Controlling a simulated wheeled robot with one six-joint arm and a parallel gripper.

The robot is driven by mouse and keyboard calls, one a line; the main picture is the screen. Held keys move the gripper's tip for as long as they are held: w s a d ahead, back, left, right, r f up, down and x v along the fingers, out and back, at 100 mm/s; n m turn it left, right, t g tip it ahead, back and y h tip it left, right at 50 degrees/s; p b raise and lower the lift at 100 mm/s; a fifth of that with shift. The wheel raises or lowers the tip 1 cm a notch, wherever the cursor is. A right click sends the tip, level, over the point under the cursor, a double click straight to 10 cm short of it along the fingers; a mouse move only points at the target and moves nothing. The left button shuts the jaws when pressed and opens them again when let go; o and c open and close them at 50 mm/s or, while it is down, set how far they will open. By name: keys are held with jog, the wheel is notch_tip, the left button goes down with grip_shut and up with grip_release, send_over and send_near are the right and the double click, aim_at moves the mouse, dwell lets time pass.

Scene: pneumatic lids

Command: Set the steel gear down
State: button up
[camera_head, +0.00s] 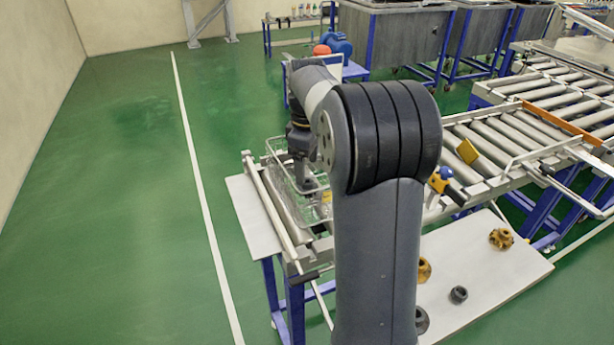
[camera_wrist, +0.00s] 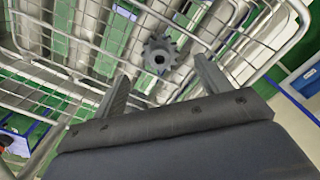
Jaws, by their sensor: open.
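The steel gear (camera_wrist: 160,55) shows in the wrist view as a small dark toothed wheel with a centre hole. It lies at the wire basket (camera_wrist: 60,65), just beyond my fingertips. My gripper (camera_wrist: 158,88) is open, with one finger on each side below the gear and a clear gap between them. Nothing is held. In the head view the wire basket (camera_head: 275,160) stands on the near end of the roller conveyor. My arm hides much of it, and the gear cannot be made out there.
A pale board (camera_head: 490,265) at the lower right bears a brass gear-like part (camera_head: 501,238), a dark ring (camera_head: 458,294) and other parts partly behind my arm. The roller conveyor (camera_head: 520,125) runs to the back right. The green floor on the left is clear.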

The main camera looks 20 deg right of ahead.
aim_at(307, 181)
notch_tip(307, 181, up, 7)
